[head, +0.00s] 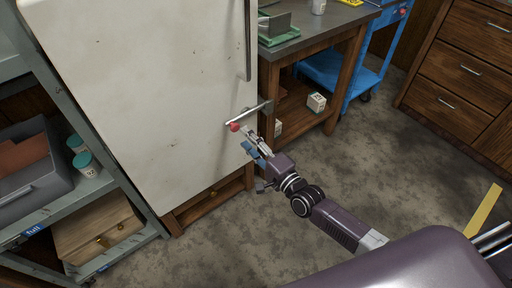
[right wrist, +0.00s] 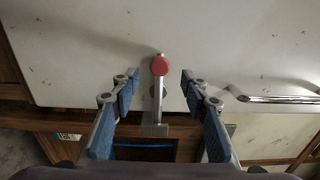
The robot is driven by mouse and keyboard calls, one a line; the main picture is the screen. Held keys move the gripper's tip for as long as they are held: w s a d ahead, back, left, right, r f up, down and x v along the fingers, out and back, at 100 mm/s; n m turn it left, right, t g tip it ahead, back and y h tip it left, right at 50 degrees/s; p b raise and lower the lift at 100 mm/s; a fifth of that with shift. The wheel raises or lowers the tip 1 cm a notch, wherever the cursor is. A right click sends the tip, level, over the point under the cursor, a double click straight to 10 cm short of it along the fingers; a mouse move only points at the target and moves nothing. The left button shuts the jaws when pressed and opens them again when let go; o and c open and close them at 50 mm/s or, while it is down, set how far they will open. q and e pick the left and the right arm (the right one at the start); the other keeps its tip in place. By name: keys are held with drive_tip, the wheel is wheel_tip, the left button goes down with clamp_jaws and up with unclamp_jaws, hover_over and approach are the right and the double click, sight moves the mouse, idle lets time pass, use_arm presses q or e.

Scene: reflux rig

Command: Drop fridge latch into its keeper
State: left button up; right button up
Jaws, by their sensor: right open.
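The fridge latch is a thin metal bar with a red knob (head: 234,127) at one end, low on the white fridge door near its right edge. In the right wrist view the red knob (right wrist: 160,66) is centred, and the bar runs down from it. A small grey bracket (right wrist: 155,130), apparently the keeper, is at the bar's far end past the door edge. I cannot tell whether the bar sits in it. My right gripper (head: 257,147) is open and empty just in front of the latch; its blue-padded fingers (right wrist: 160,88) are spread either side of the bar, not touching it.
The fridge door (head: 150,90) has a long vertical handle (head: 248,40). A wooden workbench (head: 325,36) stands to its right, with a blue cart (head: 345,75) beyond. A grey shelf unit (head: 125,190) is on the left. The floor (head: 400,150) at right is mostly clear.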

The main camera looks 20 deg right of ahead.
drive_tip(key=shift+v, duration=2.05)
